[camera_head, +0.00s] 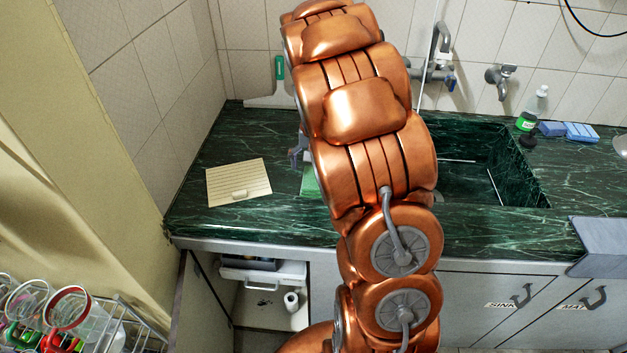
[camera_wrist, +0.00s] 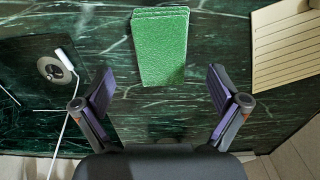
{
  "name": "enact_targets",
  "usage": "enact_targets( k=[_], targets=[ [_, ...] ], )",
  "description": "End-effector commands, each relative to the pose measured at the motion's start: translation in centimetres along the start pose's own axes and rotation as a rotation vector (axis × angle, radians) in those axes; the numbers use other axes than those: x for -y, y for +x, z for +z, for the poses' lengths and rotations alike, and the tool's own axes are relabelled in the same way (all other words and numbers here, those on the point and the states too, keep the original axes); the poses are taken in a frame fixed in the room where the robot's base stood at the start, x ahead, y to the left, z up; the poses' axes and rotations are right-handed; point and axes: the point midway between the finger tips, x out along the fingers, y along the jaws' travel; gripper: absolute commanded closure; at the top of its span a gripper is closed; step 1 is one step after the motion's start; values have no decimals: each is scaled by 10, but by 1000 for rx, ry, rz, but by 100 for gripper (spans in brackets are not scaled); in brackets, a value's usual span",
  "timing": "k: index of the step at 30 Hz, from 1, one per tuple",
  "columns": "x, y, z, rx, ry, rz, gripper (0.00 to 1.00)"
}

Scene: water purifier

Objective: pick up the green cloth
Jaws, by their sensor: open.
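The green cloth (camera_wrist: 161,50) lies on the dark green marble counter in the wrist view. It looks like a folded or stacked rectangle with a textured surface. My gripper (camera_wrist: 162,85) is open and empty, with its two fingers spread wide on either side of the cloth's near end. The cloth lies beyond and between the fingertips, and I cannot tell the height gap. In the head view only a sliver of the cloth (camera_head: 310,182) shows left of my copper arm, which hides the rest. Part of my gripper (camera_head: 298,155) shows beside the arm there.
A beige ridged board (camera_head: 225,187) lies left on the counter; it also shows in the wrist view (camera_wrist: 290,45). The sink basin (camera_head: 485,165) is to the right. A faucet (camera_head: 440,50), a bottle (camera_head: 527,121) and blue sponges (camera_head: 580,132) are at the back.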

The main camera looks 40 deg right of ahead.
Motion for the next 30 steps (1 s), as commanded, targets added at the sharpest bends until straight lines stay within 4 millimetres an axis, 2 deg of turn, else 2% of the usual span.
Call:
enact_targets(
  k=[9,18,30],
  targets=[
    [3,38,5,7,-1,2,3],
    [3,44,4,1,-1,1,3],
    [3,44,4,2,-1,1,45]
  ],
)
